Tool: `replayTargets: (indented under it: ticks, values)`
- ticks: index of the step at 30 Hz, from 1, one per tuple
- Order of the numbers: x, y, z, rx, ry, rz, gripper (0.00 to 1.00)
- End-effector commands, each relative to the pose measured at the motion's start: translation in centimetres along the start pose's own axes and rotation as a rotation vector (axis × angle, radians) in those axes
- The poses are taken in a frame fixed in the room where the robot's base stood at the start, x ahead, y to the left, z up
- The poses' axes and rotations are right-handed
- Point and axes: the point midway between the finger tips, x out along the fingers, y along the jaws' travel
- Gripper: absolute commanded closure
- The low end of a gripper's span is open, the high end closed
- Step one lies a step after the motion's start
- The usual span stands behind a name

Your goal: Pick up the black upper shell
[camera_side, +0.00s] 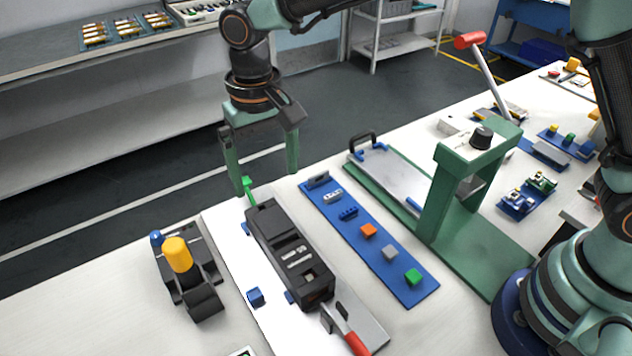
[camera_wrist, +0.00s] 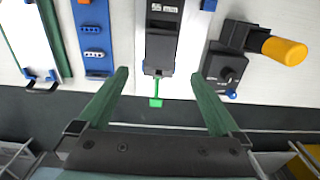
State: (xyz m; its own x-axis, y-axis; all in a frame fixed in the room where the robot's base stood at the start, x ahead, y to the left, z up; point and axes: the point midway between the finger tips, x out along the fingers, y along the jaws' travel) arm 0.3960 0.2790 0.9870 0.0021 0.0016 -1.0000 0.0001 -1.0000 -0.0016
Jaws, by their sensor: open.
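The black upper shell (camera_side: 290,254) is a long dark box lying on a white plate on the table, left of centre in the side view. Its far end also shows in the wrist view (camera_wrist: 161,38), at the top between the fingers. A green tab (camera_side: 247,187) sticks out from its far end. My gripper (camera_side: 266,186) has two long green fingers, spread wide apart and empty. It hangs above the far end of the shell, near the table's back edge. In the wrist view, my gripper (camera_wrist: 166,73) has one fingertip on each side of the shell, apart from it.
A black fixture with a yellow knob (camera_side: 177,254) stands left of the shell. A blue strip (camera_side: 350,207) with several small coloured blocks lies to the right. A green press (camera_side: 461,190) stands further right. A red-handled clamp (camera_side: 350,335) sits at the shell's near end.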

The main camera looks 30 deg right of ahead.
Motion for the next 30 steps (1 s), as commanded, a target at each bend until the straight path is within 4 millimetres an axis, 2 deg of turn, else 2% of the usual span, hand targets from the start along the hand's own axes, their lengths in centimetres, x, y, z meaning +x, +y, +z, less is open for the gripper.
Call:
replayTargets:
  ticks: [12, 19, 27, 30]
  values:
    - [6.1, -0.1, 0.1, 0.0, -0.005, 0.003, 0.0]
    - [7.6, -0.1, 0.2, 0.0, -0.004, 0.003, 0.0]
    - [11.3, -0.1, 0.5, 0.0, -0.004, 0.003, 0.0]
    - [12.0, -0.1, 0.5, 0.0, -0.003, 0.002, 0.0]
